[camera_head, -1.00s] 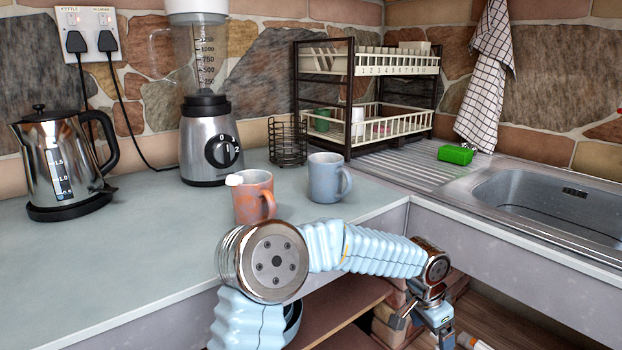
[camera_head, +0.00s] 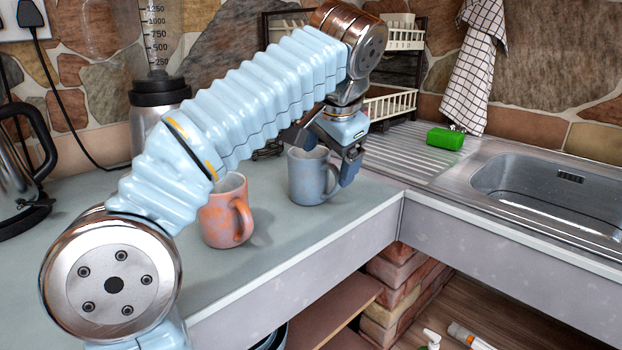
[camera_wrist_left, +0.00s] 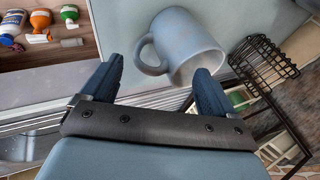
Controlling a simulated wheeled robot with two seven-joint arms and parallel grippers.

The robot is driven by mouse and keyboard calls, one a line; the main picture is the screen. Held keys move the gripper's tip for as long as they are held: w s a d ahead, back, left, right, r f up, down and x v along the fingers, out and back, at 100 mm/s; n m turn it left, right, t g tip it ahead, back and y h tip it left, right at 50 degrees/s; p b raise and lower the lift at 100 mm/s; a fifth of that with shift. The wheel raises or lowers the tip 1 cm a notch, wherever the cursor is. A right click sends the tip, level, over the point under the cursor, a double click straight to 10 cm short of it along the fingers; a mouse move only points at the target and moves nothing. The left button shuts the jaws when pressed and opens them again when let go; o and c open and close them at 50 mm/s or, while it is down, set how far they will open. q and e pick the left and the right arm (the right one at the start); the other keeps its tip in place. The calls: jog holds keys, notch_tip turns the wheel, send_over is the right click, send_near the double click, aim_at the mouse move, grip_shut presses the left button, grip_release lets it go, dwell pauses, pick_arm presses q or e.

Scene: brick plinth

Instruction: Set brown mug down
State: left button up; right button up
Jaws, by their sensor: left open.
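A grey-blue mug (camera_head: 307,182) stands upright on the counter in the head view. An orange-brown mug (camera_head: 226,222) stands upright to its left, its rim partly hidden by my left arm. My left gripper (camera_head: 330,157) is open at the grey-blue mug, on its handle side. In the left wrist view the grey-blue mug (camera_wrist_left: 186,45) lies ahead of my left gripper (camera_wrist_left: 158,70), its handle between the open fingertips. I cannot tell if a finger touches the mug. My right gripper is not in view.
The grey-green counter (camera_head: 290,240) is bare in front of the mugs. A dish rack (camera_head: 400,104) stands behind, partly hidden by my arm. A wire holder (camera_wrist_left: 262,62) stands near the grey-blue mug. A green sponge (camera_head: 445,138) lies by the sink (camera_head: 545,195). A kettle (camera_head: 18,165) is at the left.

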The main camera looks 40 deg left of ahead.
aim_at(316, 178)
pick_arm(q)
jog(key=x, duration=0.4)
jog(key=d+x, duration=0.1)
jog(key=x, duration=0.1)
jog(key=shift+w+a+f, duration=0.15)
jog(key=shift+f, duration=0.2)
jog(key=c, duration=1.4)
jog(key=shift+r, duration=0.1)
jog(key=shift+c, duration=0.8)
